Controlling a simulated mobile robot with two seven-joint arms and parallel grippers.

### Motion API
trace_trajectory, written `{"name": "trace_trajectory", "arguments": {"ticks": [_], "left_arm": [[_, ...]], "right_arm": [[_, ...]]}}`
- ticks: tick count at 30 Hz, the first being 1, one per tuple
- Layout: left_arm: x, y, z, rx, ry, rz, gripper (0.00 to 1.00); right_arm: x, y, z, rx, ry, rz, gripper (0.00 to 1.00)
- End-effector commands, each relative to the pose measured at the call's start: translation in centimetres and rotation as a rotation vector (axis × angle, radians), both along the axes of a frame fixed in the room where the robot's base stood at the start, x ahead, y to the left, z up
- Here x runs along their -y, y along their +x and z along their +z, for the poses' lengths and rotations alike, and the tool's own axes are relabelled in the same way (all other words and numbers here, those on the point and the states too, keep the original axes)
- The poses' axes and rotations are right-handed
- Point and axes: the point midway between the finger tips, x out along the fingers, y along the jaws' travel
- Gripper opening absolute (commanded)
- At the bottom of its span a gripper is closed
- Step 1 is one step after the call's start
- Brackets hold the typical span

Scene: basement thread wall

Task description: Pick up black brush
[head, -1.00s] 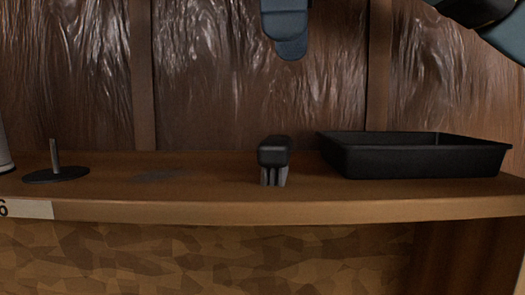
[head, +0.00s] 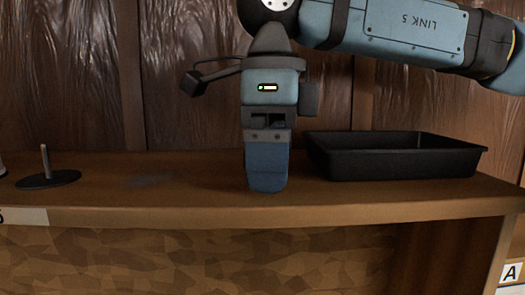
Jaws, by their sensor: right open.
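My right gripper (head: 267,184) hangs straight down in the middle of the head view, its blue finger in front of the shelf (head: 390,201). It is open; the near finger covers whatever lies between the fingers. The black brush, which stood on the shelf in the earlier view, is hidden behind this gripper now. I cannot tell whether the fingers touch it. My left gripper is out of view.
A black tray (head: 398,166) sits on the shelf close to the right of the gripper. At the left stands a dark disc with an upright metal pin (head: 48,178). The shelf between disc and gripper is clear apart from a flat grey patch (head: 142,181).

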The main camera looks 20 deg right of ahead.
Motion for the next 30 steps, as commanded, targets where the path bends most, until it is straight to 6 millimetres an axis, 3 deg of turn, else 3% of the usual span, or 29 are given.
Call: {"name": "trace_trajectory", "arguments": {"ticks": [6,12,23,30], "left_arm": [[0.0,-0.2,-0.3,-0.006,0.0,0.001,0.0],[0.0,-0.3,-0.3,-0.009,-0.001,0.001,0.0],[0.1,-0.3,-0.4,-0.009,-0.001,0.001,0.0],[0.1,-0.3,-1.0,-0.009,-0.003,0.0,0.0]], "right_arm": [[0.0,0.0,-0.1,0.0,0.0,0.0,1.0],[0.0,0.0,-0.1,0.0,0.0,0.0,0.56],[0.0,0.0,0.2,0.0,0.001,0.0,0.56],[0.0,0.0,3.1,0.002,0.004,-0.001,0.56]]}}
